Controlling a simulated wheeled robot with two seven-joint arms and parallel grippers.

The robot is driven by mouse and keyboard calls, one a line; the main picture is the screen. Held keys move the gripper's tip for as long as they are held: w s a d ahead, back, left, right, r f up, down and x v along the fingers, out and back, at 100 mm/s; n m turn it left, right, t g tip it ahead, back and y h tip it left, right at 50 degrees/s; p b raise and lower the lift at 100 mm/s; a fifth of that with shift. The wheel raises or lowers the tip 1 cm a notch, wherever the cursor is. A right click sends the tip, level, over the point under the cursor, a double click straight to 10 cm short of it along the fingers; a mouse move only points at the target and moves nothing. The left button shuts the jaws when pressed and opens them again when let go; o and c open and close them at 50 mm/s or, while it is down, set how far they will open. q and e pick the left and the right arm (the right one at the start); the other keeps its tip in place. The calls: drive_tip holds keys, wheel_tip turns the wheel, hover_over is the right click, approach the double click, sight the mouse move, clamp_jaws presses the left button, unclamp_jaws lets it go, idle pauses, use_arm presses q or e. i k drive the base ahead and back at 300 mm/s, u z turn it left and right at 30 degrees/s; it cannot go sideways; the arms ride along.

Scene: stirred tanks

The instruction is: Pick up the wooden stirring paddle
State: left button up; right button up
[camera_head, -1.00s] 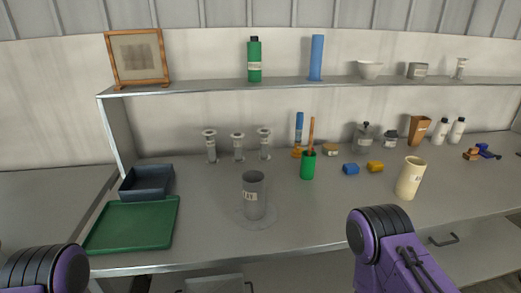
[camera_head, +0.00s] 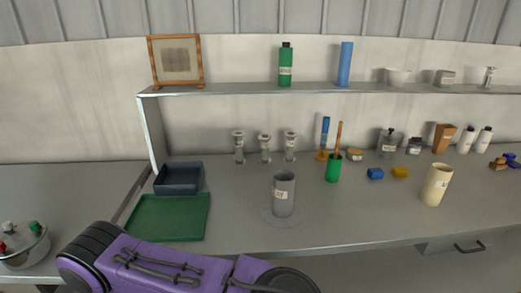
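A brown wooden stick (camera_head: 338,136), which looks like the handle of the stirring paddle, stands nearly upright in a green cup (camera_head: 333,169) on the bench. Its lower end is hidden inside the cup. A purple link of one of my arms crosses the bottom left of the view, in front of the bench. Neither of my grippers shows, so what they hold cannot be seen.
A grey cylinder (camera_head: 284,195) stands left of the green cup, and a cream cylinder (camera_head: 435,185) stands to its right. A green tray (camera_head: 168,218) lies at left. A shelf (camera_head: 370,88) runs above the bench.

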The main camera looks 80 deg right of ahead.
sight(340, 123)
drive_tip(key=u, duration=0.2)
drive_tip(key=k, duration=1.5)
drive_tip(key=z, duration=0.6)
